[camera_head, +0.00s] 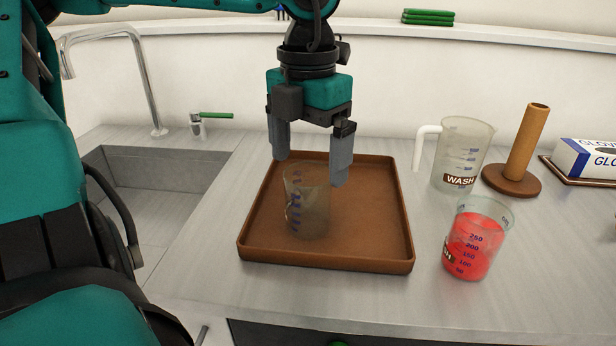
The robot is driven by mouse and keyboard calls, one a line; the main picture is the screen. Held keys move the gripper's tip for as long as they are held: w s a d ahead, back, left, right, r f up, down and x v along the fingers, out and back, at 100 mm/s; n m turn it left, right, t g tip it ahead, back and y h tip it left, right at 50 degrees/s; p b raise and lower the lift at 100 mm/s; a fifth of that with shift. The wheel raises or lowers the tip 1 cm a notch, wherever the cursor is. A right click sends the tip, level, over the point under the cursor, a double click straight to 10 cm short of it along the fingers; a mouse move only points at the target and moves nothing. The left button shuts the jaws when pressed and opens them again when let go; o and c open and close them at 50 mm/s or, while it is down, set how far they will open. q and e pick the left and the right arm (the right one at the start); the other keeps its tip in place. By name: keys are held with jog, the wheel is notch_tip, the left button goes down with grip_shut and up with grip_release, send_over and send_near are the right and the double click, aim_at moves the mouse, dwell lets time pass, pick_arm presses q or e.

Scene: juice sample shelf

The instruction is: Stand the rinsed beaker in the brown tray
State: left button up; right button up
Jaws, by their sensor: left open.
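The clear beaker (308,204) stands upright in the brown tray (362,262), left of the tray's middle. It looks empty and has blue markings on its side. My left gripper (310,172) points down just above the beaker. Its two fingers are spread apart, and the beaker's rim is at about fingertip height in the picture. I see no finger closed on the beaker. My right gripper is not in view.
A beaker of red liquid (470,244) stands right of the tray. Behind it are a jug labelled WASH (462,152), a brown post on a round base (520,150) and a glove box (590,160). A sink (150,185) with a tap (140,75) lies left.

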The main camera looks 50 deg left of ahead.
pick_arm(q)
notch_tip(320, 180, up, 5)
jog(key=shift+f+p, duration=0.1)
jog(key=shift+p, duration=0.2)
dwell(0.5)
